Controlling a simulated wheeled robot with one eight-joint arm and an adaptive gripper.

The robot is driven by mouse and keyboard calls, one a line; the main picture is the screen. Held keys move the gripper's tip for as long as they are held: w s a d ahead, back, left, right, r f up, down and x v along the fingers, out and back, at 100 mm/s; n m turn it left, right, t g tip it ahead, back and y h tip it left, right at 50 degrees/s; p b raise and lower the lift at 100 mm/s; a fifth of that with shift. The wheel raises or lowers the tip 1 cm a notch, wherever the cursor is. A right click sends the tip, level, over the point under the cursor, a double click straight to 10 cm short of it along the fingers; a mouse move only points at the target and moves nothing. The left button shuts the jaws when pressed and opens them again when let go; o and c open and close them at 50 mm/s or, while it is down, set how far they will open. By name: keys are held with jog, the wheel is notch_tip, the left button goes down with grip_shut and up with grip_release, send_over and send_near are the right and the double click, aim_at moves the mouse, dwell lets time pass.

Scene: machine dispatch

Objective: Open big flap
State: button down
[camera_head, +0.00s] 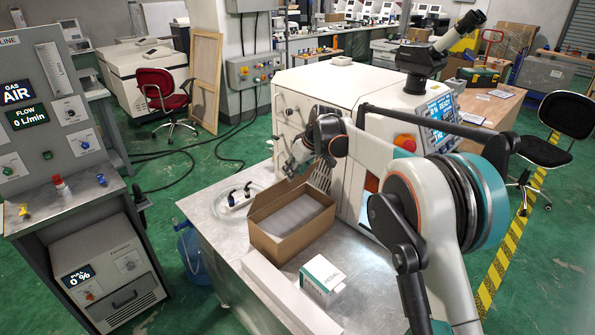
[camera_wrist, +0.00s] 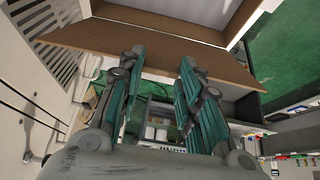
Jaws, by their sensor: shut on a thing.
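An open brown cardboard box (camera_head: 290,247) stands on the metal table, with a pale surface visible inside it. Its big flap (camera_head: 272,200) stands up along the back left side. My gripper (camera_head: 291,168) is at that flap's upper edge, small and partly hidden by the arm in the head view. In the wrist view, the brown flap (camera_wrist: 150,44) crosses the upper part of the picture. Both fingers of my gripper (camera_wrist: 162,62) reach its edge, shut on it, with a gap visible between the fingers. The exact contact is hard to see.
A white machine (camera_head: 345,95) stands close behind the box. A small white and green carton (camera_head: 322,283) sits in front of it. A dark-topped fitting (camera_head: 240,196) lies at the left on the table (camera_head: 222,240). Bare tabletop shows left of the box.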

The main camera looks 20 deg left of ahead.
jog(key=c, duration=1.1)
grip_release()
jog(key=v, duration=1.2)
